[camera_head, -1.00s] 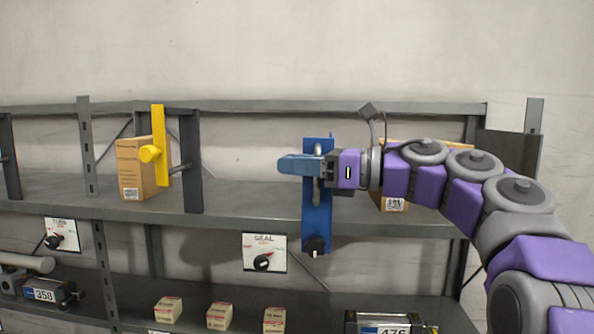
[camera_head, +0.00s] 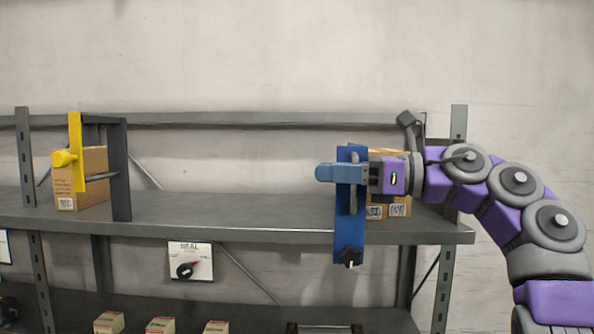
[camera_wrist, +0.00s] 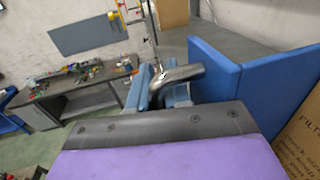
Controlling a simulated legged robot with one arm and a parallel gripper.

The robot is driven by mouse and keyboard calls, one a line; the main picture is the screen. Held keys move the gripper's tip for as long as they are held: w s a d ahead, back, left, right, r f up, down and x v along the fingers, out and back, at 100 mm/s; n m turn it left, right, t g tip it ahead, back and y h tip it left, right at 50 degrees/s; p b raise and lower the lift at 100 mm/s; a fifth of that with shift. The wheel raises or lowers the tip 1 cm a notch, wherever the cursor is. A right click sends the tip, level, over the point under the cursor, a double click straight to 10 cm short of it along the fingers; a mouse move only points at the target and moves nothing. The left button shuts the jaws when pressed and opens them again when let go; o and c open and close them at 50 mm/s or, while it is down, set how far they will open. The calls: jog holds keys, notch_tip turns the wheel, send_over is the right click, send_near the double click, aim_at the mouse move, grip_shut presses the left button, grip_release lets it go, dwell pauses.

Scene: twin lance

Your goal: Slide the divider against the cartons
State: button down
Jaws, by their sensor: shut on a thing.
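The blue divider (camera_head: 347,230) stands upright on the upper shelf, its lower part hanging over the front edge with a dark knob. In the wrist view, its blue panels (camera_wrist: 215,70) are at the right. My gripper (camera_head: 345,173) is shut on the divider's curved metal handle (camera_wrist: 178,76). Brown cartons (camera_head: 398,209) stand just right of the divider, partly hidden behind my gripper. A carton (camera_wrist: 302,145) also shows beside the divider in the wrist view. I cannot tell whether divider and cartons touch.
A dial plate marked SEAL (camera_head: 190,261) hangs below.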

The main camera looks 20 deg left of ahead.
jog(key=w+d+p, duration=0.1)
jog(key=d, duration=0.6)
jog(key=shift+w+d+r+p, duration=0.2)
jog(key=shift+w+p, duration=0.1)
jog(key=shift+w, duration=0.1)
jog(key=shift+d+f, duration=0.1)
